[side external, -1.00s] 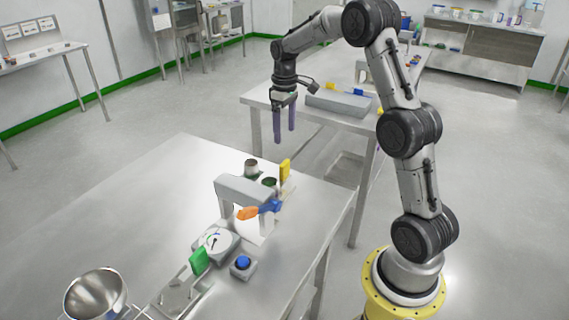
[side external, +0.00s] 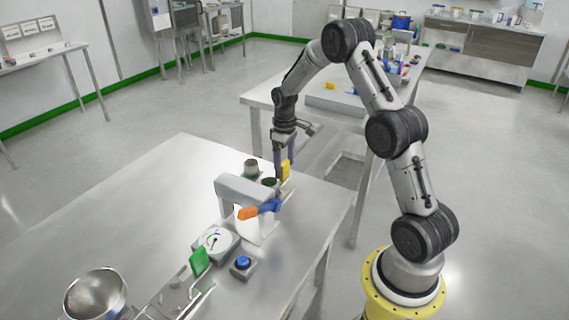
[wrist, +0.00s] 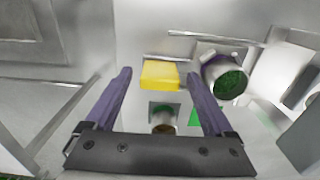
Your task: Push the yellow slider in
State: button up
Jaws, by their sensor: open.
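The yellow slider (side external: 285,170) is a small upright block at the back right of the grey press-like stand on the near table. In the wrist view the yellow slider (wrist: 160,75) lies between the two purple fingers, slightly beyond their tips, with a thin metal rail behind it. My gripper (side external: 284,165) is down beside the slider, fingers pointing downward. In the wrist view my gripper (wrist: 160,85) is open, with a gap on both sides of the slider. I cannot tell whether either finger touches it.
A grey stand (side external: 240,188) with a blue-and-orange lever (side external: 262,210) is close by. A cup of green material (wrist: 225,78) is right of the slider. A dial (side external: 215,241), blue button (side external: 242,263), green flap (side external: 199,262) and metal bowl (side external: 95,293) are nearer. The table's left is clear.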

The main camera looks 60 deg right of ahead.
grip_shut()
dwell(0.3)
jog(key=shift+a, duration=0.1)
jog(key=a, duration=1.2)
jog(key=shift+a, duration=0.25)
jog(key=shift+c, duration=1.4)
grip_release()
jog(key=shift+r, duration=0.1)
jog(key=shift+o, duration=1.4)
